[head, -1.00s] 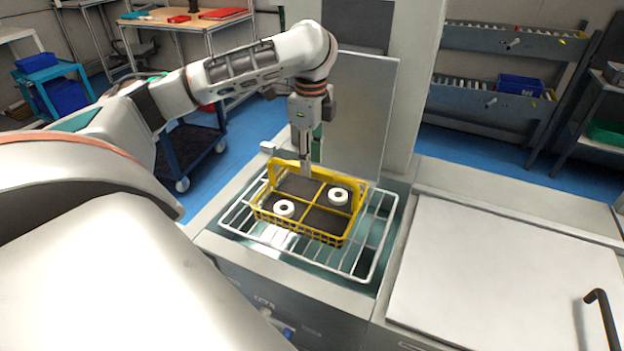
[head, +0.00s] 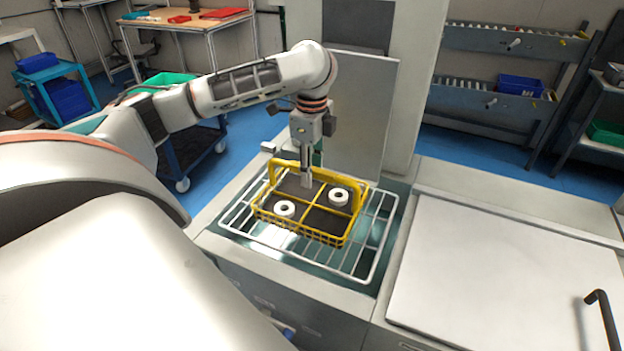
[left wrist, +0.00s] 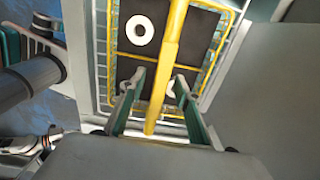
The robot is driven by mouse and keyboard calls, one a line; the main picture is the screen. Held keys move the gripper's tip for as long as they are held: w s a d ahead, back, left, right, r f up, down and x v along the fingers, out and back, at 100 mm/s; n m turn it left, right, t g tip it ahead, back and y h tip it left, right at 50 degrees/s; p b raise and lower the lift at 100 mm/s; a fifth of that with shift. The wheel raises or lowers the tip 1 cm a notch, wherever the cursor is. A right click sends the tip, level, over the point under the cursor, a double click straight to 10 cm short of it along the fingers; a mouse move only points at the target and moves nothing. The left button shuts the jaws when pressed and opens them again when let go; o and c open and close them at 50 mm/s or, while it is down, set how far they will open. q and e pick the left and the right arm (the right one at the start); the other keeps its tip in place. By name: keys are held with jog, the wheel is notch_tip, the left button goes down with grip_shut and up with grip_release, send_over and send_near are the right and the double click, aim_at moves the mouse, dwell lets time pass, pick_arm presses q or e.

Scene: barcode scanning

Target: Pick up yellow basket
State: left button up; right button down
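The yellow basket (head: 298,232) sits on a white wire rack (head: 372,250) over a sink-like opening. Its raised handle (head: 290,164) stands on the far side. Two white rings, one at the left (head: 284,209) and one at the right (head: 338,196), lie in separate dark compartments. My left gripper (head: 306,182) points down at the handle. In the left wrist view, its open fingers (left wrist: 158,82) stand on either side of the yellow handle bar (left wrist: 165,62), with gaps visible. One ring is partly hidden by a finger there. My right gripper is not in view.
A light upright panel (head: 362,110) stands close behind the basket. A flat grey counter lid (head: 500,270) with a dark handle (head: 603,315) lies to the right and is clear. A cart and shelves stand farther back.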

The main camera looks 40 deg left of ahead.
pick_arm(q)
jog(key=shift+f, duration=0.1)
grip_shut()
dwell(0.4)
